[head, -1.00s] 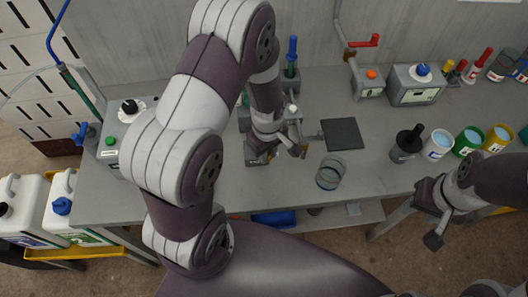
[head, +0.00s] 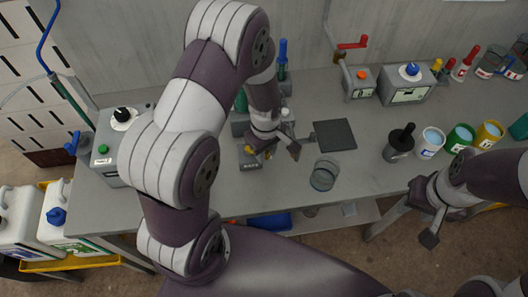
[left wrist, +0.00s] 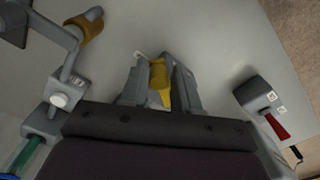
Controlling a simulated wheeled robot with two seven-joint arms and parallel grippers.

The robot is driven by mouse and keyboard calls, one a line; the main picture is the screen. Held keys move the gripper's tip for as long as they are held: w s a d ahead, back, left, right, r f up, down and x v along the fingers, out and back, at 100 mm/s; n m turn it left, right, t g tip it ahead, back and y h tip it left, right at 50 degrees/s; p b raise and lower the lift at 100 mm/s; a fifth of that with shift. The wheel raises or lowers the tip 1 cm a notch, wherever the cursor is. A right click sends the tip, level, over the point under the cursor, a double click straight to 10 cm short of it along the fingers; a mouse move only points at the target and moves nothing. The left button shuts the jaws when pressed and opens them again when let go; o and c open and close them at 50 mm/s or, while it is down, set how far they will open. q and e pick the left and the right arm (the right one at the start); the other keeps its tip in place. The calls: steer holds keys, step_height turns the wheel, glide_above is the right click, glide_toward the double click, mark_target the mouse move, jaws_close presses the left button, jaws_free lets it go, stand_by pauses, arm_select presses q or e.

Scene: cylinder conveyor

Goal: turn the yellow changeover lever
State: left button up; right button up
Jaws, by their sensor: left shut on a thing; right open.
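The yellow changeover lever (left wrist: 159,80) shows in the left wrist view between the two fingers of my left gripper (left wrist: 160,92). The fingers are shut on it, and they hide part of its sides. In the head view, my left gripper (head: 276,150) is low over the bench, and a small patch of the lever's yellow (head: 268,153) shows beside it above a grey labelled base (head: 250,164). My right gripper (head: 425,217) is open and empty near the bench's front edge at the right.
A dark square plate (head: 335,134) and a clear jar (head: 324,175) stand just right of my left gripper. A dark pot (head: 399,143) and several paint cans stand further right. In the left wrist view, a grey block with a red handle (left wrist: 277,126) is at the right.

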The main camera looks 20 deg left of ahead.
arm_select(q)
steer(key=shift+o, duration=0.4)
steer(key=shift+w+r, duration=0.1)
steer(key=shift+w, duration=0.6)
steer(key=shift+o, duration=0.5)
steer(key=shift+w+a, duration=0.1)
steer(key=shift+w, duration=0.4)
steer(key=o, duration=1.3)
steer(key=shift+a, duration=0.2)
steer(key=shift+d+r, duration=0.1)
step_height(320, 180, up, 5)
steer(key=p, duration=0.4)
steer(key=shift+s+f, duration=0.1)
steer(key=shift+f, duration=0.1)
